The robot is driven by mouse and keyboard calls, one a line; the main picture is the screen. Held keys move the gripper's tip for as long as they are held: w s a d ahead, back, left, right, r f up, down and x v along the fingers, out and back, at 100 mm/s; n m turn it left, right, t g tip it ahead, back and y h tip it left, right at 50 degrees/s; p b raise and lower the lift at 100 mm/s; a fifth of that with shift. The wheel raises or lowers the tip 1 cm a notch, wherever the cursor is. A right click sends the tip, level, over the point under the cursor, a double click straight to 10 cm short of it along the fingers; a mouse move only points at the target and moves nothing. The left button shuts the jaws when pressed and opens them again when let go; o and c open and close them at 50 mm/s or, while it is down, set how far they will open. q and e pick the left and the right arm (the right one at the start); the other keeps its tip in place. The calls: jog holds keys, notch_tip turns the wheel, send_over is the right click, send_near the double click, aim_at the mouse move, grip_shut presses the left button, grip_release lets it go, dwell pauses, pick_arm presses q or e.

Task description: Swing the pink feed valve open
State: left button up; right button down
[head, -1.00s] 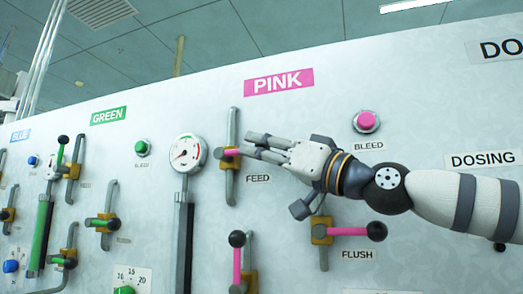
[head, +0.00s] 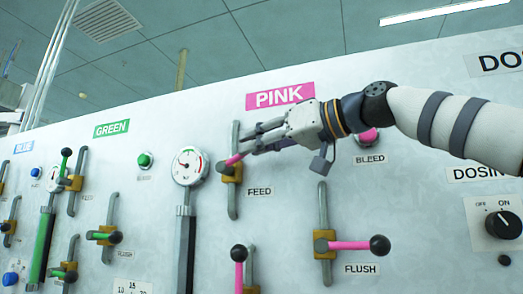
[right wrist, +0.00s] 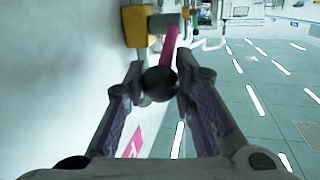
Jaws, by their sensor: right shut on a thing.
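The pink feed valve has a brass body (head: 231,170) on a grey vertical pipe above the FEED label. Its pink lever (head: 236,158) slants up to the right from the body. My right gripper (head: 258,142) is shut on the lever's dark ball end, below the PINK sign. In the right wrist view the dark ball (right wrist: 160,82) sits between the fingertips, with the pink lever (right wrist: 170,42) running up to the brass body (right wrist: 137,27). My left gripper is not in view.
The pink flush valve lever (head: 350,245) points right, below the feed valve. Another pink lever (head: 239,273) with a black ball stands upright at the bottom. The pink bleed button (head: 368,136) is partly behind my right arm. A gauge (head: 189,166) is to the left.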

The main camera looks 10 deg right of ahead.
jog(key=shift+w+a+r+g+h, duration=0.1)
jog(key=shift+w+r+g+h, duration=0.2)
jog(key=shift+r+g+h, duration=0.1)
jog(key=shift+s+a, duration=0.1)
jog(key=shift+a, duration=0.05)
dwell(0.4)
